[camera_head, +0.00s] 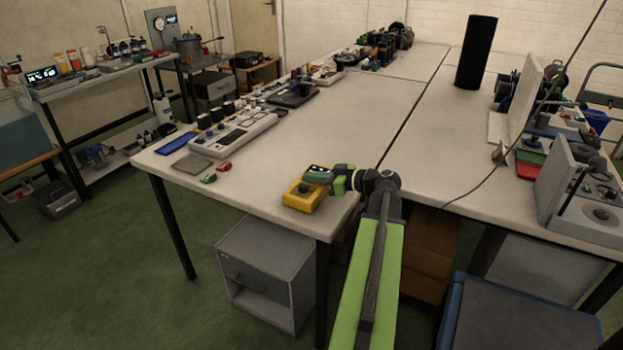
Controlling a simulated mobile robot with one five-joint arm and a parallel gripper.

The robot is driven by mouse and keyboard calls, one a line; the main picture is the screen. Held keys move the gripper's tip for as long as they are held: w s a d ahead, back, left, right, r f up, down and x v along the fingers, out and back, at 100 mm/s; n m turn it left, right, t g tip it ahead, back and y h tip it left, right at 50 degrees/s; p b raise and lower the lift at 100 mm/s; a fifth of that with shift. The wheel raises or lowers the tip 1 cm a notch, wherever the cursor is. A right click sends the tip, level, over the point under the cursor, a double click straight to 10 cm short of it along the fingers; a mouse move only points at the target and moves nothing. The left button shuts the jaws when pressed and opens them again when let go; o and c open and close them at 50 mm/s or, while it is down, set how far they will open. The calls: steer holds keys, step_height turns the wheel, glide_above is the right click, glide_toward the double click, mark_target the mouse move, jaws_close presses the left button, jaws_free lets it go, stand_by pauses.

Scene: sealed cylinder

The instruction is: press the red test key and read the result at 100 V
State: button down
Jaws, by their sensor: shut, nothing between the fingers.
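A yellow box (304,197) with a dark round knob on its front lies near the front corner of the left table, and I take it for the tester. A small dark-green panel (318,173) shows at its back; any reading there is too small to make out. My gripper (333,180) is at the right side of the yellow box, shut and empty, with its tips partly lost against the box. I cannot tell whether it touches the box. I cannot make out a red key on the box. A tall black cylinder (475,52) stands upright farther back on the right table.
A long grey panel (235,133) with dark knobs lies left of the box. A small red item (224,167) and a green one (208,179) lie before it. A thin cable (470,190) crosses the right table. The left table's middle is clear.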

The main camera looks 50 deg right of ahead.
step_height(320, 180, up, 5)
steer(key=p, duration=0.5)
steer(key=shift+s+a, duration=0.1)
steer(key=shift+s, duration=0.05)
steer(key=p+v, duration=0.1)
steer(key=v, duration=0.8)
steer(key=shift+s+f, duration=0.35)
